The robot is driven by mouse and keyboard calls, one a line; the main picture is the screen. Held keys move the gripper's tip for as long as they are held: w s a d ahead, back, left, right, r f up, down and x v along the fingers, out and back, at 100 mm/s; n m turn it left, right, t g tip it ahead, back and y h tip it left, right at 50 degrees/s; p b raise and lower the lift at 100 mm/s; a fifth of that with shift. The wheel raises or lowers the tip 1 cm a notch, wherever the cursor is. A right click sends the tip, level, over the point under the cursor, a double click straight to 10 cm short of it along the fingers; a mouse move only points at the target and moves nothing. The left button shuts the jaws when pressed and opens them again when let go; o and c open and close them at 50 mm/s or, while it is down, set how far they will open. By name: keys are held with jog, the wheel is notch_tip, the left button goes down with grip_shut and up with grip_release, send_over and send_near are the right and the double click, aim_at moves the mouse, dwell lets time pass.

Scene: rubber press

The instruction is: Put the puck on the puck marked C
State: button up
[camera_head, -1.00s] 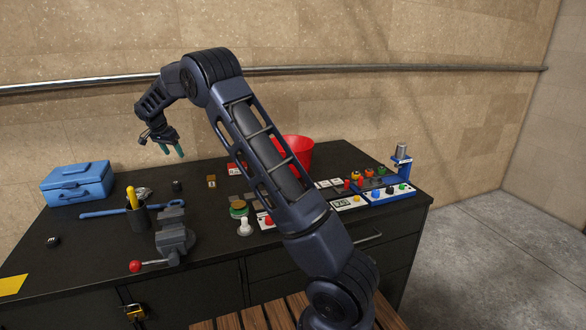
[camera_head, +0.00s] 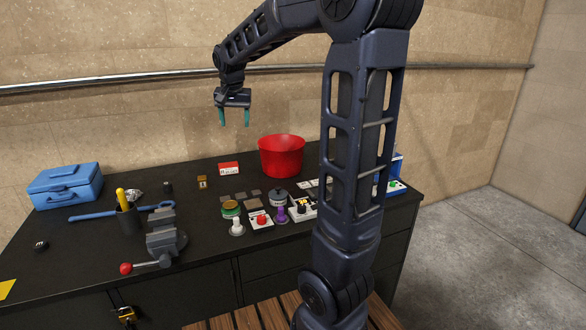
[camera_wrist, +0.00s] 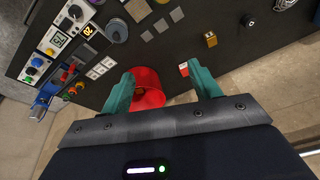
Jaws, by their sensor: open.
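My gripper (camera_head: 234,117) is open and empty, fingers down, high above the back of the bench. In the wrist view its two green fingers (camera_wrist: 163,88) are spread with the red bowl beyond them. A small black round piece (camera_head: 168,186), perhaps a puck, sits at the back of the bench; in the wrist view (camera_wrist: 249,20) it has a pale mark on top. Another black round piece (camera_head: 41,244) with a pale mark lies at the far left. I cannot read a letter C on either, so I cannot tell which is which.
A red bowl (camera_head: 281,155), a red-and-white box (camera_head: 229,168) and a brown block (camera_head: 202,182) stand at the back. Buttons and knobs (camera_head: 262,219) crowd the front right.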

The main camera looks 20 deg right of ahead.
jog(key=s+d+f+n, duration=0.2)
jog(key=s+d+f, duration=0.1)
jog(key=s, duration=1.1)
jog(key=s+d+f+n+t, duration=0.1)
jog(key=s+d, duration=0.5)
jog(key=s, duration=0.9)
notch_tip(320, 180, down, 2)
jog(key=shift+f+n, duration=0.25)
jog(key=shift+n, duration=0.35)
